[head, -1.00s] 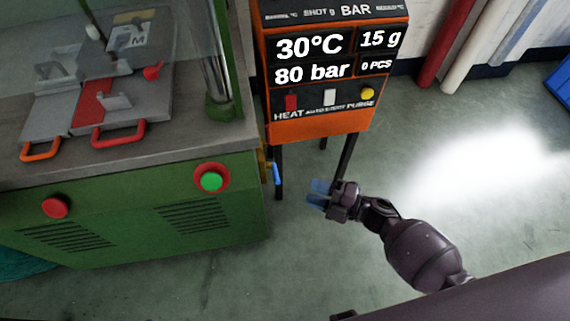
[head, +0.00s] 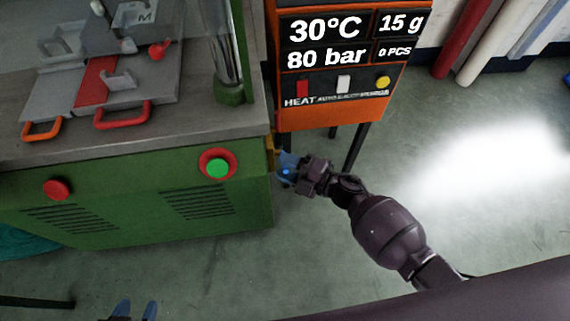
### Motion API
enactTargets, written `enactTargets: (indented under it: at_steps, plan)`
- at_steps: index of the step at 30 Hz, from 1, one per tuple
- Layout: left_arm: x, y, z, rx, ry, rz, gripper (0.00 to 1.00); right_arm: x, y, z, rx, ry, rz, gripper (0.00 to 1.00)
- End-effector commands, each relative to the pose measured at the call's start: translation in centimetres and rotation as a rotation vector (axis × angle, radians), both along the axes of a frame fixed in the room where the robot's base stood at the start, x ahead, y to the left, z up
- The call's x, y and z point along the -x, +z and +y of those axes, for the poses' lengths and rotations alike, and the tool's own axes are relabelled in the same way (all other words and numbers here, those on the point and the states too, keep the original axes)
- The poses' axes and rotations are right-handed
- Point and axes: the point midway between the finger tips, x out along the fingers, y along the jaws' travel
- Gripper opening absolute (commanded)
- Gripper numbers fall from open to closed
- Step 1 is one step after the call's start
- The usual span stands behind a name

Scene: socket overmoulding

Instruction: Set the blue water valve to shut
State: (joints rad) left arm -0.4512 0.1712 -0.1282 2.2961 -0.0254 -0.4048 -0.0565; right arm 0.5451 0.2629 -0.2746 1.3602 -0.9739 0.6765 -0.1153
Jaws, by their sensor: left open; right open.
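The water valve sits on the right side of the green machine, where its yellow body (head: 270,148) shows at the corner. Its blue handle is mostly hidden by my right gripper, and I cannot clearly separate it from the blue fingertips. My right gripper (head: 287,165) is open, with its fingertips right at the valve. I cannot tell whether they touch the handle or which way the handle points. My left gripper (head: 136,309) shows only as two blue fingertips, apart and empty, at the bottom edge on the left.
The green machine (head: 120,190) has a red button (head: 57,189) and a green button (head: 217,168) on its front. An orange control panel (head: 335,117) reading 30°C and 80 bar stands on dark legs behind the valve.

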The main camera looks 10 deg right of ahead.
Motion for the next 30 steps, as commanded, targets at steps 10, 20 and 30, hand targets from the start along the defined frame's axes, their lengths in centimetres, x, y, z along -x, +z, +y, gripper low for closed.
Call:
enactTargets:
  at_steps: [10,20,30]
  plan:
    - [0.2,-0.2,0.0,-0.003,-0.002,0.006,0.43,-0.2,0.0,0.3,0.0,0.0,0.0,0.41]
    - [0.3,-0.3,0.1,-0.003,0.0,0.011,0.43,-0.2,0.0,0.3,0.0,-0.001,0.0,0.0]
    - [-0.2,0.8,0.1,0.007,0.007,-0.01,0.43,-0.5,0.9,0.3,0.001,0.0,0.027,0.0]
